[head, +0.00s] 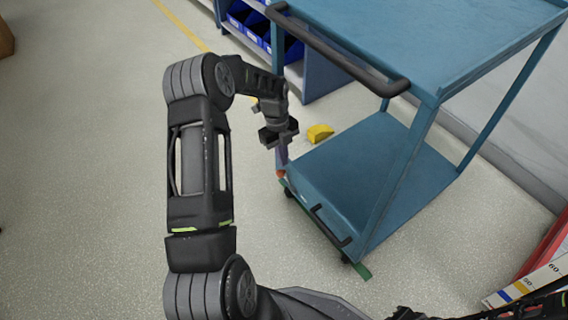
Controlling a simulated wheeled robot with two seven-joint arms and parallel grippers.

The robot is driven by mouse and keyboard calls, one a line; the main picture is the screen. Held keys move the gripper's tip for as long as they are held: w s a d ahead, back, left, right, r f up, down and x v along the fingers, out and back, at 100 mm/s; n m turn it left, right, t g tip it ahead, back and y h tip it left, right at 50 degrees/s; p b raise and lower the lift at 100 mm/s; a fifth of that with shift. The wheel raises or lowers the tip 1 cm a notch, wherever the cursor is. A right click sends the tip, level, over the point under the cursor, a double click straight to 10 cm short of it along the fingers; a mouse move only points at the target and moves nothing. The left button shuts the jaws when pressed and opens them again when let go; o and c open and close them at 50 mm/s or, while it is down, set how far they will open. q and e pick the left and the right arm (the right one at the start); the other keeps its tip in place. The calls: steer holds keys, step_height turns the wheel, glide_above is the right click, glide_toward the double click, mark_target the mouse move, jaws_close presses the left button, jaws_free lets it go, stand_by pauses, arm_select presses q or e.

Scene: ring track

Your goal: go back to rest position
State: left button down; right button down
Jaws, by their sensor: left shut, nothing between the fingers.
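My left arm reaches up from the bottom of the head view and bends over. Its gripper (280,134) hangs just left of the blue cart's (375,180) lower shelf, in front of the cart's left leg in the picture. The fingers look closed, with nothing seen between them. Whether the gripper touches the cart cannot be told from this view. Dark parts show at the bottom right edge, but no fingers of my right gripper can be made out.
The cart has a dark push handle (345,60) on its upper shelf. A yellow piece (320,133) shows near the lower shelf. Blue bins (255,28) stand on a rack behind. A red and white object (540,265) is at the lower right. The floor on the left is clear.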

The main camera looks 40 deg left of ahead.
arm_select(q)
steer(key=shift+a+r, duration=0.2)
steer(key=shift+r, duration=0.85)
steer(key=shift+s, duration=0.1)
